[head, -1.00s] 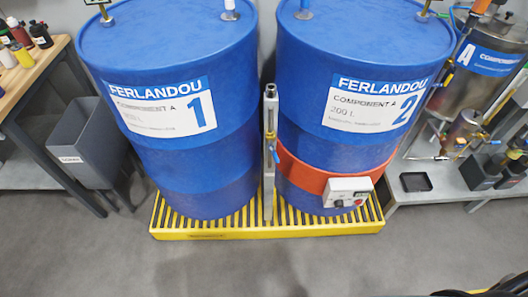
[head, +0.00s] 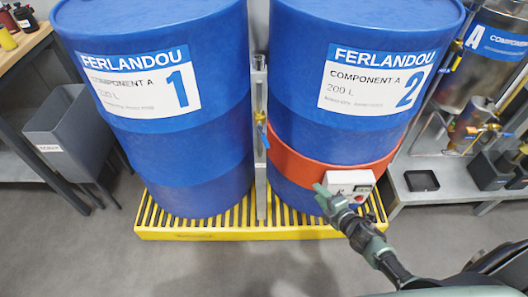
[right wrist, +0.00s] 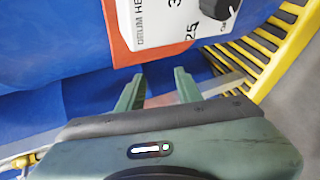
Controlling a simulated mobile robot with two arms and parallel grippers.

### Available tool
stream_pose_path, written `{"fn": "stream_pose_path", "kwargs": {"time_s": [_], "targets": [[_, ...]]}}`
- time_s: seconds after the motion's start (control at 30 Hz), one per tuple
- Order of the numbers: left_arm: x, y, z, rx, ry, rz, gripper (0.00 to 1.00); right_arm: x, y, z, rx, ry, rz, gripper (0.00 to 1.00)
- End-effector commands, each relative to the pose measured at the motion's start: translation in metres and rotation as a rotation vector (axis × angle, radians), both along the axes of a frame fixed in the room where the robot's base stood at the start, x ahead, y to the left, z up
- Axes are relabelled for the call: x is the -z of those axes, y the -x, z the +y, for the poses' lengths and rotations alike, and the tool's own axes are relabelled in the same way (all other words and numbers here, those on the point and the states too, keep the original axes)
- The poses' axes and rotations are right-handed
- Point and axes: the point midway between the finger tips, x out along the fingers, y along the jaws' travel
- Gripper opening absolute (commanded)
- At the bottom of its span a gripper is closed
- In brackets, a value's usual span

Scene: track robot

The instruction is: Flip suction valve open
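A small valve (head: 262,140) with a blue lever and brass body sits on the grey upright post (head: 261,190) between the two blue drums in the head view. My right gripper (head: 321,192) is low in front of drum 2, right of the valve and close to the white heater control box (head: 351,183). In the right wrist view its two green fingers (right wrist: 158,92) are apart with nothing between them. The box (right wrist: 165,25) shows just beyond them, and a small brass-coloured part (right wrist: 22,161) shows at the lower left edge. My left gripper is out of view.
Drum 1 (head: 195,150) and drum 2 (head: 330,125) stand on a yellow grated pallet (head: 200,234). An orange heater band (head: 305,170) wraps drum 2. A grey bin (head: 70,135) stands left; a bench with a metal tank (head: 480,70) stands right. The front floor is clear.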

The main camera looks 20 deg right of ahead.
Motion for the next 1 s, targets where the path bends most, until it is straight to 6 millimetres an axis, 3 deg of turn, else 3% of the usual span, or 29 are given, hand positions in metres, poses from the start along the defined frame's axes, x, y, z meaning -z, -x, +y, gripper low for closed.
{"fn": "stream_pose_path", "kwargs": {"time_s": [0.03,0.1,0.17,0.2,0.3,0.4,0.5,0.67,1.0], "targets": [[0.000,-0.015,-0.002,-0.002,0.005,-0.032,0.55,-0.021,-0.025,0.003,-0.109,0.133,-0.120,0.35],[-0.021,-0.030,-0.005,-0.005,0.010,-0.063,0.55,-0.069,-0.048,0.016,-0.262,0.346,-0.284,0.35],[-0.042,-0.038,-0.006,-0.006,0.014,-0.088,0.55,-0.107,-0.058,0.031,-0.380,0.536,-0.420,0.35],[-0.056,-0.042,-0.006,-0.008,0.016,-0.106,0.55,-0.130,-0.061,0.042,-0.452,0.662,-0.509,0.35],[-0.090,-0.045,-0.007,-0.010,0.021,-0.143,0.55,-0.175,-0.056,0.071,-0.603,0.960,-0.702,0.35],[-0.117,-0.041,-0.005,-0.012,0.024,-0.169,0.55,-0.205,-0.046,0.094,-0.704,1.200,-0.850,0.35],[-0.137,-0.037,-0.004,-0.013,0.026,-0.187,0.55,-0.221,-0.036,0.109,-0.762,1.359,-0.939,0.35],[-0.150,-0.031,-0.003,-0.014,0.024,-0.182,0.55,-0.232,-0.033,0.120,-0.793,1.451,-0.990,0.35],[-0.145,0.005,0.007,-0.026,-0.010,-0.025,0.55,-0.235,-0.071,0.153,-0.788,1.449,-0.990,0.35]]}}
